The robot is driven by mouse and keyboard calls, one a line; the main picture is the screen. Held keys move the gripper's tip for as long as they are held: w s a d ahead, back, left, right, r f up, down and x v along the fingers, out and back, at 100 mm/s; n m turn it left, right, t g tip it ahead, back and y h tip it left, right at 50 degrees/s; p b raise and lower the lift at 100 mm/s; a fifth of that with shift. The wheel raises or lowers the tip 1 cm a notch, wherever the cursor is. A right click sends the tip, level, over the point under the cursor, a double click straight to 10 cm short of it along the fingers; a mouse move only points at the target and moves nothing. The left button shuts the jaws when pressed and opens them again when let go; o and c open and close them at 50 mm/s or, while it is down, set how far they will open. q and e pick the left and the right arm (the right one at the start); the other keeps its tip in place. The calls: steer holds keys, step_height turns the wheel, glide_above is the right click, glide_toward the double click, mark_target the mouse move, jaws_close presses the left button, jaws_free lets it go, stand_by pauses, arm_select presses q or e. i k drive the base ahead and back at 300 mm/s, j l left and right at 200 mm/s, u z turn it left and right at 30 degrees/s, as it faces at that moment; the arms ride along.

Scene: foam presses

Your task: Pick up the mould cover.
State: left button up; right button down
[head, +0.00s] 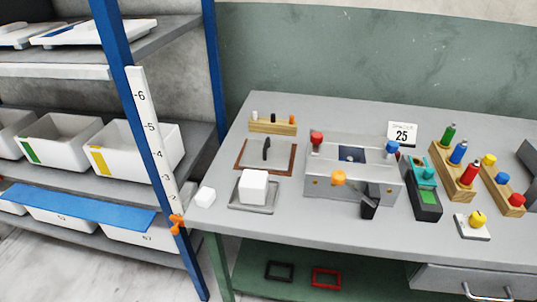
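What looks like the mould cover (281,160) is a flat grey plate with a brown edge and an upright black handle (266,148). It lies on the left part of the grey table, behind a white block and left of the grey press. Nothing is seen holding it. Neither of my grippers is in the head view.
A wooden peg rack (272,126) stands behind. The grey press (325,187) is on the right. A blue-posted shelf (133,90) borders the table's left.

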mark_target(266, 154)
steer(key=i+j+u, duration=0.1)
steer(key=u, duration=0.25)
steer(key=i+u, duration=0.35)
